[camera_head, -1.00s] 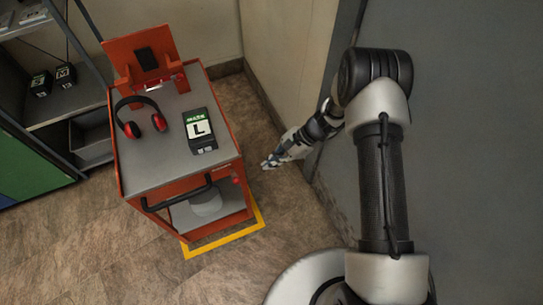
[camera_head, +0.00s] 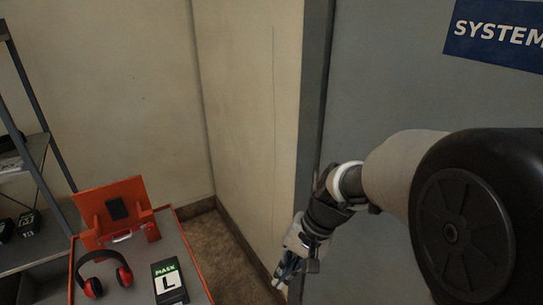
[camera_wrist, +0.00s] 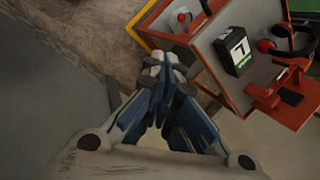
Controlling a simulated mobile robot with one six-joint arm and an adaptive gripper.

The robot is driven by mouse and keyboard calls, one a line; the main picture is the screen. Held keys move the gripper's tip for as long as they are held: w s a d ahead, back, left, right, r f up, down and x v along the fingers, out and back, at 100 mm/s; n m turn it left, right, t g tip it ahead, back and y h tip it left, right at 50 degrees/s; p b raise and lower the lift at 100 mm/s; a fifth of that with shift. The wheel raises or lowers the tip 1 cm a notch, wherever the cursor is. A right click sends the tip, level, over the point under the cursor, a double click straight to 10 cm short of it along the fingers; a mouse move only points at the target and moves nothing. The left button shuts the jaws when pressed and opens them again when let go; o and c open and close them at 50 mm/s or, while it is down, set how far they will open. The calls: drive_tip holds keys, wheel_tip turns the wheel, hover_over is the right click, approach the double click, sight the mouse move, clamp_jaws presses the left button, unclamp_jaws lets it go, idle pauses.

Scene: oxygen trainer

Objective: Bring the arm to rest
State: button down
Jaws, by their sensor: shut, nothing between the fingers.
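My gripper (camera_head: 287,268) hangs at the end of my arm in the head view, to the right of the trolley and close to the wall corner. It points down and is apart from everything. In the wrist view my gripper (camera_wrist: 165,62) shows its blue-and-grey fingers closed together with nothing between them. Below the fingertips there is only floor, with the trolley off to the right.
An orange trolley (camera_head: 197,275) holds red-and-black headphones (camera_head: 93,285), a box marked MASK L (camera_head: 169,281) and an orange stand (camera_head: 113,208). A dark shelf (camera_head: 40,150) stands at left. Beige walls and a grey panel (camera_head: 400,90) with a blue sign (camera_head: 497,34) are close by.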

drive_tip(key=s+d+r+n+t+h, duration=0.2)
drive_tip(key=s+d+r, duration=0.3)
drive_tip(key=s, duration=0.3)
drive_tip(key=s+d+r+n+t+h, duration=0.2)
drive_tip(key=s+d+r, duration=0.3)
drive_tip(key=s, duration=0.3)
drive_tip(key=shift+s+d+r+n+t, duration=0.15)
drive_tip(key=shift+s+d+n+t, duration=0.2)
drive_tip(key=shift+d+t, duration=0.3)
